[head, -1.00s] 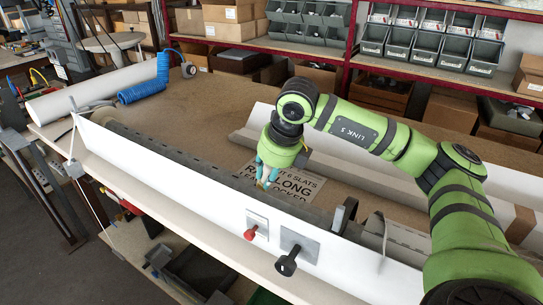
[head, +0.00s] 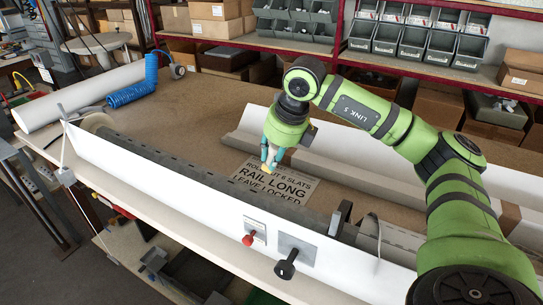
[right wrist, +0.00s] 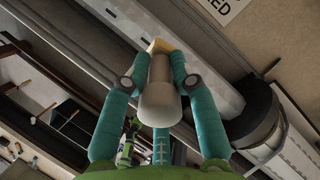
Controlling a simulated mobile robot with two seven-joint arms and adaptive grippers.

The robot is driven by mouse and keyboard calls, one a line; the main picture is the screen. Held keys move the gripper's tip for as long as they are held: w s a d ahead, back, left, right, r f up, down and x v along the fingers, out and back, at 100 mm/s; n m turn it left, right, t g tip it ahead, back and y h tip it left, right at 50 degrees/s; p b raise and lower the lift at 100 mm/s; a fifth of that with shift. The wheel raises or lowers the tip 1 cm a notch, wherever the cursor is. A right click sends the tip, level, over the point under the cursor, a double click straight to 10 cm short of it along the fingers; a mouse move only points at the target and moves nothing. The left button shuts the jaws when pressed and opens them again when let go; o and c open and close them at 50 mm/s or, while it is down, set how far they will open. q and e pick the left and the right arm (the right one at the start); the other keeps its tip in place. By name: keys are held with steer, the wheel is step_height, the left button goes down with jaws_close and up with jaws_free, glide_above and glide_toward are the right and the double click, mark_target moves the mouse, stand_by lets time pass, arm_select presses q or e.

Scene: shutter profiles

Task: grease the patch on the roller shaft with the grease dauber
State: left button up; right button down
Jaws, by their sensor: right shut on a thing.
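The roller shaft (head: 190,165) is a long dark grey tube lying behind a white front panel (head: 170,192). My right gripper (head: 269,158) is above the bench, beyond the shaft in the head view. It is shut on the grease dauber (head: 267,170), whose pale yellow tip points down toward the printed sign. In the right wrist view the dauber's beige handle (right wrist: 158,105) sits between the teal fingers, with the yellowish tip beyond. The tip looks clear of the shaft. I cannot make out the patch on the shaft. My left gripper is not in view.
A printed sign (head: 275,187) lies on the bench behind the shaft. A red knob (head: 248,240) and a black knob (head: 287,268) stick out of the front panel. Pale long profiles (head: 350,170) lie behind at right. A blue coiled hose (head: 130,95) is at back left.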

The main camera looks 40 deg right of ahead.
steer(key=shift+a+r+p, duration=0.15)
steer(key=shift+r+p, duration=0.3)
steer(key=shift+r, duration=0.7)
steer(key=shift+f, duration=0.15)
